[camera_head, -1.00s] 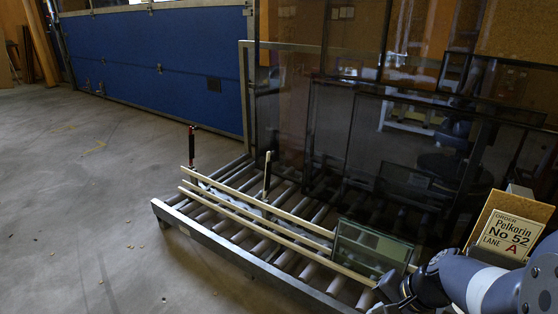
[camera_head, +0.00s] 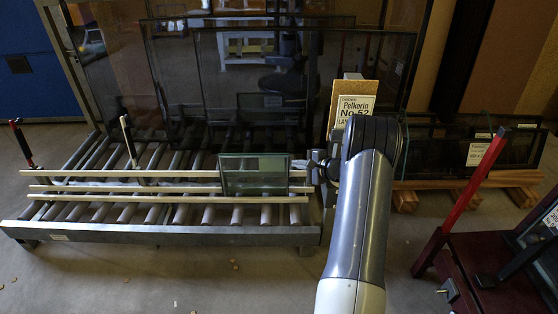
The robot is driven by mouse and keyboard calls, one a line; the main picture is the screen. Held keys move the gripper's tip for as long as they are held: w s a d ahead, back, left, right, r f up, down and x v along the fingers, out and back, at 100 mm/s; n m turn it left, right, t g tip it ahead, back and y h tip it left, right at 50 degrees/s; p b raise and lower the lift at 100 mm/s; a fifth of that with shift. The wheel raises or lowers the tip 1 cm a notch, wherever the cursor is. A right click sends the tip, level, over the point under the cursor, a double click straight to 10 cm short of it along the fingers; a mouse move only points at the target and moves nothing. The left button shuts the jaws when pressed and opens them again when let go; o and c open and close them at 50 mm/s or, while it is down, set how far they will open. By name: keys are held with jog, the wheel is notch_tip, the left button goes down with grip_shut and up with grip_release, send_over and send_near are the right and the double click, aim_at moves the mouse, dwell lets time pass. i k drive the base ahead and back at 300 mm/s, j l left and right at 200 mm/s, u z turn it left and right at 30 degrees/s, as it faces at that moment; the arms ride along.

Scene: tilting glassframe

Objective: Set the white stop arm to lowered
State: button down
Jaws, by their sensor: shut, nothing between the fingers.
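A white-topped post, which looks like the white stop arm (camera_head: 128,141), stands nearly upright at the back left of the roller conveyor (camera_head: 150,237). A second post, red and black (camera_head: 22,143), stands at the conveyor's far left end. My gripper (camera_head: 301,164) is at the conveyor's right end, beside the right edge of a small glass pane (camera_head: 254,175). It is shut and empty, far to the right of the white stop arm. It is small in view, and I cannot tell whether it touches the pane.
Pale wooden rails (camera_head: 110,189) run along the rollers. Large dark glass frames (camera_head: 235,80) lean behind them. A cardboard sign (camera_head: 355,103) stands behind my arm. A dark red stand with a tall red bar (camera_head: 462,195) is at the right.

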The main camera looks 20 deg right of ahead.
aim_at(127, 131)
jog(key=i+j, duration=0.95)
jog(key=j, duration=0.25)
jog(key=i+j, duration=0.95)
jog(key=j, duration=0.25)
